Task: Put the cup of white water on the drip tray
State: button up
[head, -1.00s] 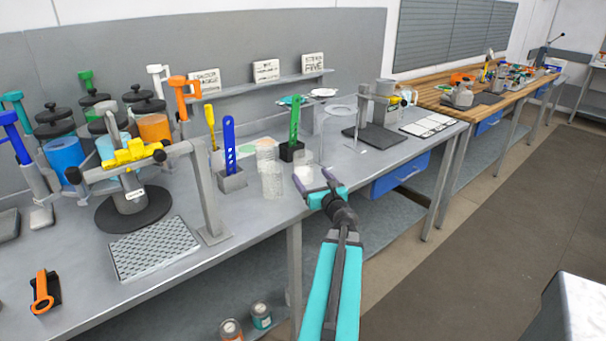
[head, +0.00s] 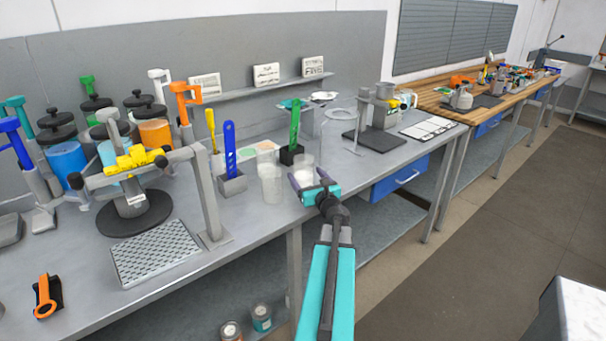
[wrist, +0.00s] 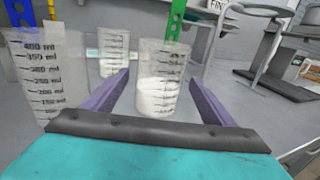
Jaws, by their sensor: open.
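The clear graduated cup of white water (head: 303,174) stands upright on the bench near its front edge. In the wrist view the cup (wrist: 158,95) shows white liquid in its lower part and sits between my two purple fingers. The drip tray (head: 155,250), a grey patterned rectangular plate, lies on the bench at left, bare on top.
A clear cup (head: 270,184) stands just left of the white-water cup, and another cup (wrist: 110,55) is behind. A blue stirrer in a grey holder (head: 231,180) and a grey post (head: 208,200) stand between the cups and the tray. An orange-handled tool (head: 46,296) lies front left.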

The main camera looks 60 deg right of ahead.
jog(key=shift+p+x, duration=0.35)
jog(key=shift+x, duration=1.15)
jog(key=shift+c, duration=0.4)
jog(key=c, duration=1.3)
jog(key=shift+w+a+r, duration=0.1)
jog(key=shift+r, duration=0.2)
